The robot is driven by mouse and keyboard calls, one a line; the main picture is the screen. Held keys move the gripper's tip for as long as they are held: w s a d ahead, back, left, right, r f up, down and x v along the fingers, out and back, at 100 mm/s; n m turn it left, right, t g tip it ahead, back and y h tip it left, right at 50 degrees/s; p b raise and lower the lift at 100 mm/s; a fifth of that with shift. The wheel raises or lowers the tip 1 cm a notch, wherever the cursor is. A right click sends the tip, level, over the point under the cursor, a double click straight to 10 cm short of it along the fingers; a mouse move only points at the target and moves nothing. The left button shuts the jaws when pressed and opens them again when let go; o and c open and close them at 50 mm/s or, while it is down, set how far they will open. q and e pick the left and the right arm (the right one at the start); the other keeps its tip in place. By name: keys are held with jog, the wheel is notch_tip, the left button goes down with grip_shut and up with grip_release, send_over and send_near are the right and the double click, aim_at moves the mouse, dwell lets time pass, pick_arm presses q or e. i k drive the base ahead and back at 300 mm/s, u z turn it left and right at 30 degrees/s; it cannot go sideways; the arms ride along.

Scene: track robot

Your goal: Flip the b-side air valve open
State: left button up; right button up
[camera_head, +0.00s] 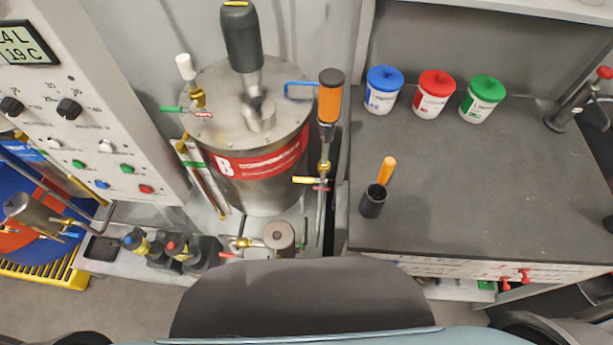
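The b-side tank is a steel vessel (255,185) with a red band marked B, standing upright left of centre. A green-handled valve (172,109) sits at its upper left below a white knob (185,62). A blue lever (299,84) sits at its upper right beside an orange cylinder (330,100). A yellow lever (307,180) lies about level on the pipe lower right of the tank. I see no label telling which of these is the air valve. Neither of my grippers is in view, so nothing is seen touching the valves.
A control panel (95,105) with knobs and buttons stands at the left. The dark counter (470,180) at the right holds blue (383,92), red (434,95) and green (482,100) containers and a black cup (373,201) with an orange-handled tool. Its middle is clear.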

aim_at(296, 179)
jog(key=z, duration=1.4)
jog(key=k, duration=1.15)
jog(key=u, duration=1.8)
jog(key=i, duration=0.5)
